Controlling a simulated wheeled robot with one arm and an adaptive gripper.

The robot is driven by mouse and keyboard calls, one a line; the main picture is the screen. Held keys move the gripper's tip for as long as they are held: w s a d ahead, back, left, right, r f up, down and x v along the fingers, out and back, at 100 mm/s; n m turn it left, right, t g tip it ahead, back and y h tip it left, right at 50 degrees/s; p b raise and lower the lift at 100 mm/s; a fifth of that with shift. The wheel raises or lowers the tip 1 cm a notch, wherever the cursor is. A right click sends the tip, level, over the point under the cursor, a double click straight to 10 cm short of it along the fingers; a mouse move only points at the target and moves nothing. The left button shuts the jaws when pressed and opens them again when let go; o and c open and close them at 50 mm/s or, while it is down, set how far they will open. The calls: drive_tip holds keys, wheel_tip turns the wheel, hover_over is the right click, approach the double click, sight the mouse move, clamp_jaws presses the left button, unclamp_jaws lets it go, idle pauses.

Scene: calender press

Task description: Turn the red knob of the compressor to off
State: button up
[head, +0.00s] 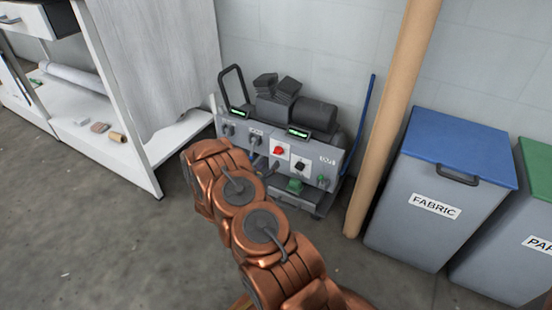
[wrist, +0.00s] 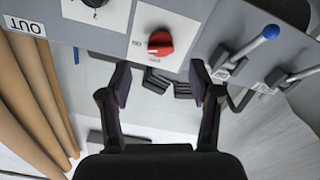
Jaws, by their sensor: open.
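The compressor (head: 320,165) stands against the back wall, with a grey front panel of knobs and levers. Its red knob (head: 279,150) sits on a white plate in the middle of the panel. The red knob also shows in the wrist view (wrist: 160,44), near the top, with an upside-down label at its left. In the wrist view my gripper (wrist: 160,78) is open and empty. Its two fingers are spread left and right, with the knob centred between them and beyond their tips in the picture. I cannot tell whether the fingers touch anything. In the head view my copper arm hides most of the gripper.
A black knob (head: 300,167) sits right of the red one. Blue-tipped levers (wrist: 271,32) stand close to the right finger in the wrist view. A brown roll (head: 390,120) and the FABRIC bin (head: 410,235) stand right of the compressor; a white shelf (head: 150,165) stands left.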

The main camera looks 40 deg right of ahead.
sight(278, 152)
drive_tip(key=b+x, duration=0.2)
drive_tip(key=x, duration=0.4)
drive_tip(key=shift+d, duration=0.3)
drive_tip(key=shift+w, duration=0.1)
drive_tip(key=c, duration=1.1)
drive_tip(key=shift+c, duration=0.2)
